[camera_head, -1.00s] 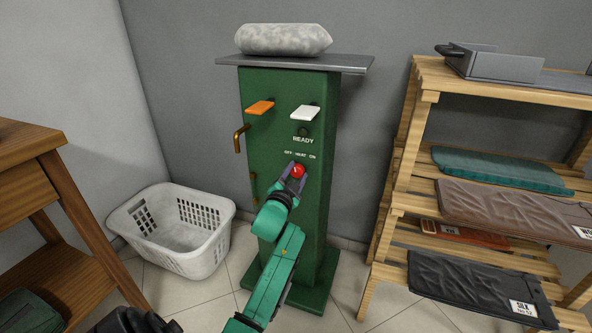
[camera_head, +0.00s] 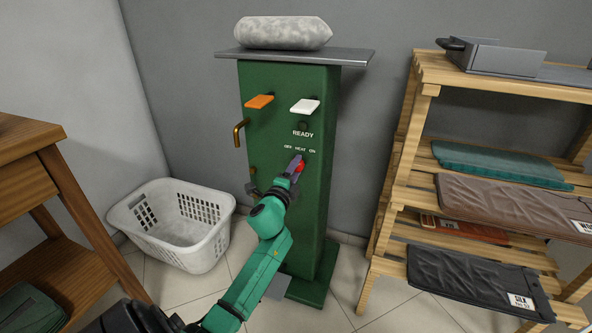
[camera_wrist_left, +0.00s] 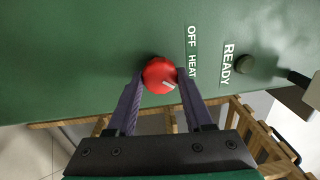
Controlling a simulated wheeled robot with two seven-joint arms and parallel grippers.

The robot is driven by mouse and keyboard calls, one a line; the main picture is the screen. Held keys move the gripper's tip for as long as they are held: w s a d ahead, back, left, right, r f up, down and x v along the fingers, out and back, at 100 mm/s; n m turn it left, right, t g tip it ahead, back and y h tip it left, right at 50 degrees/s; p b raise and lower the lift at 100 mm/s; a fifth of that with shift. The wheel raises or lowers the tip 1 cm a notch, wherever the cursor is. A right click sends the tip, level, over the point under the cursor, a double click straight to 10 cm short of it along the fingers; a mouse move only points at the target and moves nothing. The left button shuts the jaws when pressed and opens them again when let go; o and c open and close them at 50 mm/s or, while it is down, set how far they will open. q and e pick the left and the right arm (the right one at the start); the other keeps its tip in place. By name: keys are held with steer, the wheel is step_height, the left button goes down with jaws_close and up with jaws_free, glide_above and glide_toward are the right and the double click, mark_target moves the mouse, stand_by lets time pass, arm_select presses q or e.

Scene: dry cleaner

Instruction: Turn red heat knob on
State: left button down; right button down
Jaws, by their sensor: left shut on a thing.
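The red heat knob (camera_head: 299,167) is on the front of the green machine (camera_head: 318,190), below the OFF, HEAT and ON lettering. My left gripper (camera_head: 297,166) is shut on the knob, and one finger partly covers it in the head view. In the left wrist view the red knob (camera_wrist_left: 159,74) sits between the two fingertips (camera_wrist_left: 160,76). Its white mark points down and right there, toward the ON side of the lettering. The ON word is hidden by a finger in that view. My right gripper is not in view.
The READY lamp (camera_head: 303,126) is dark. Above it are an orange paddle (camera_head: 259,101) and a white paddle (camera_head: 305,105), with a brass handle (camera_head: 239,134) at left. A white basket (camera_head: 178,226) and a wooden shelf rack (camera_head: 424,88) flank the machine.

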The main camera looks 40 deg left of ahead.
arm_select(q)
steer(key=shift+f+m, duration=0.1)
steer(key=shift+m, duration=0.5)
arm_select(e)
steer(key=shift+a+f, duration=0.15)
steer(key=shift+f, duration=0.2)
arm_select(q)
steer(key=shift+c, duration=1.4)
jaws_free()
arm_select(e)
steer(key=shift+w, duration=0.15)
arm_select(q)
steer(key=v, duration=1.4)
steer(key=shift+s+p, duration=0.35)
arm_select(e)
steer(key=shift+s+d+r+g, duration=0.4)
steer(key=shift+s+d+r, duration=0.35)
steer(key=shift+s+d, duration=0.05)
